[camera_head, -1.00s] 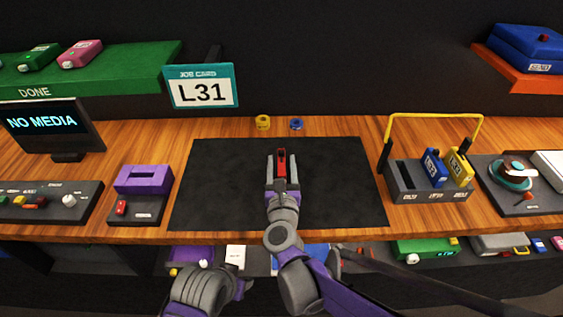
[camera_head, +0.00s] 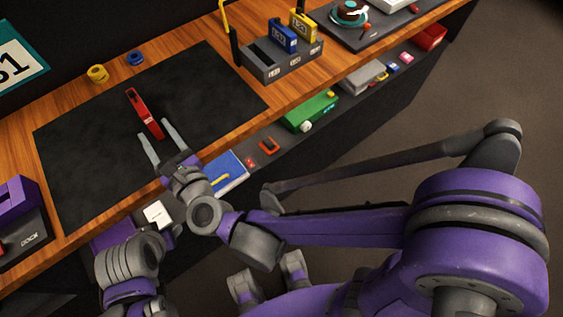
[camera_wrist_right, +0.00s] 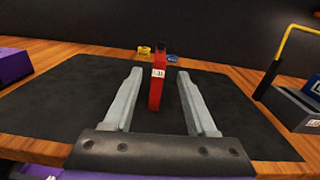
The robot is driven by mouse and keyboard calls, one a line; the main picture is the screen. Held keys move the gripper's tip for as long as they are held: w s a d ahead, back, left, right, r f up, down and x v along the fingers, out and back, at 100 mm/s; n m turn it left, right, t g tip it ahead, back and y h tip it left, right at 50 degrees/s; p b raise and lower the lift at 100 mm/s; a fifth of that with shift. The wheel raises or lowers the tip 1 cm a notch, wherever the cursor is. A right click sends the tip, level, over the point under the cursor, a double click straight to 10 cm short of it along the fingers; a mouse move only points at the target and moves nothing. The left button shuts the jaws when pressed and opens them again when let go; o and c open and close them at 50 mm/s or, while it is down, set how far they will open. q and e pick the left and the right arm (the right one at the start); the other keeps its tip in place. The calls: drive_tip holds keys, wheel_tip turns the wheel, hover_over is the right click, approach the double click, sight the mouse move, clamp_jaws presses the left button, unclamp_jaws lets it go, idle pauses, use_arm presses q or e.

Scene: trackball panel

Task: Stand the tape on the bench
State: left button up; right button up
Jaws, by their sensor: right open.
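A purple device (camera_head: 18,204) is at left. A lower shelf holds several items. Mat around the tape is clear.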

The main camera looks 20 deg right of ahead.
drive_tip(key=s+d+f+n+g+h, duration=0.1)
drive_tip(key=s+d+f+n+g, duration=0.3)
drive_tip(key=d+n, duration=0.5)
drive_tip(key=s+d+f+n+g+h, duration=0.2)
drive_tip(key=s+d+f+n+g, duration=0.2)
drive_tip(key=s+d+n, duration=0.3)
drive_tip(key=s+d+f+n+g+h, duration=0.2)
drive_tip(key=s+d+f+n+g, duration=0.2)
drive_tip(key=d+n, duration=0.8)
drive_tip(key=s+f+n, duration=0.1)
drive_tip(key=n, duration=0.3)
drive_tip(key=shift+s+d+f, duration=0.25)
drive_tip(key=shift+d, duration=0.15)
